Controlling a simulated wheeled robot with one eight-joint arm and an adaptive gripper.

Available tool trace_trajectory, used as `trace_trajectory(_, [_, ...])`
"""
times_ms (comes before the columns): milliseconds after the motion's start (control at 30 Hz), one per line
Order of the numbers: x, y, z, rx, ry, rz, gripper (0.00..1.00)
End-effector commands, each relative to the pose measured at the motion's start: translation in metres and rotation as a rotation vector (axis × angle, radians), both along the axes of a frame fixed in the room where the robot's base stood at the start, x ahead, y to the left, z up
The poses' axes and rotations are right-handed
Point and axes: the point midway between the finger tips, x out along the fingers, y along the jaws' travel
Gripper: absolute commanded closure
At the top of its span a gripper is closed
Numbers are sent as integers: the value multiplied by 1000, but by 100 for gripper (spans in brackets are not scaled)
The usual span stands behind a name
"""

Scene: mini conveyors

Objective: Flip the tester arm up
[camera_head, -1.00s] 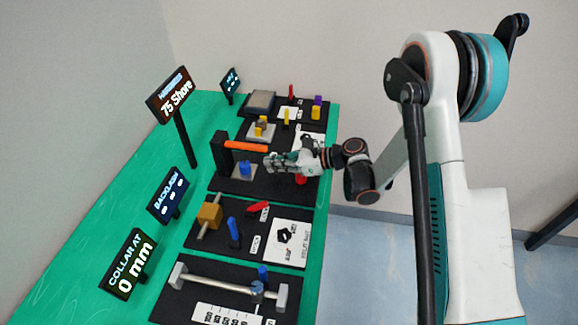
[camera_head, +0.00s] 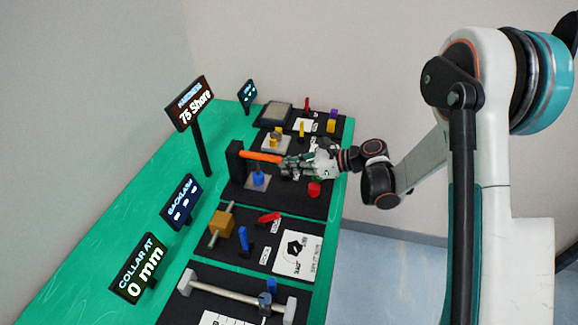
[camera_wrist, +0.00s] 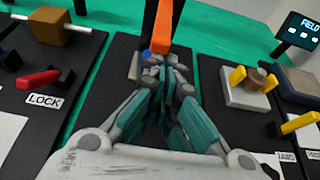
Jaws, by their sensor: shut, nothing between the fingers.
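The tester arm is an orange bar (camera_head: 262,156) hinged on a black post (camera_head: 235,160). It lies roughly level, pointing right, above a blue piece (camera_head: 258,177) on a grey plate. In the wrist view the orange bar (camera_wrist: 162,28) runs away from me, straight ahead of the fingertips. My gripper (camera_head: 286,164) is shut and empty, with its fingertips at the bar's free end. In the wrist view my gripper (camera_wrist: 167,68) overlaps the bar's near end. I cannot tell whether they touch. The fingers partly hide the blue piece there.
A display (camera_head: 190,103) on a post reads 75 Shore. A red button (camera_head: 314,188) sits right of the tester, below my wrist. The backlash board with an orange-brown block (camera_head: 221,229) is nearer; another station with a yellow clamp (camera_head: 276,138) is beyond. Space above the bar looks clear.

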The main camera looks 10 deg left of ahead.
Motion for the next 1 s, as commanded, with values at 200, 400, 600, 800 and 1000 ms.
trace_trajectory(200, [-1, -1, 17, -77, 11, 1, 100])
trace_trajectory(400, [-1, 0, 42, -230, 31, 3, 100])
trace_trajectory(600, [0, 5, 69, -417, 57, 4, 100])
trace_trajectory(800, [1, 15, 93, -606, 83, 4, 100])
trace_trajectory(1000, [3, 29, 114, -795, 107, 6, 100])
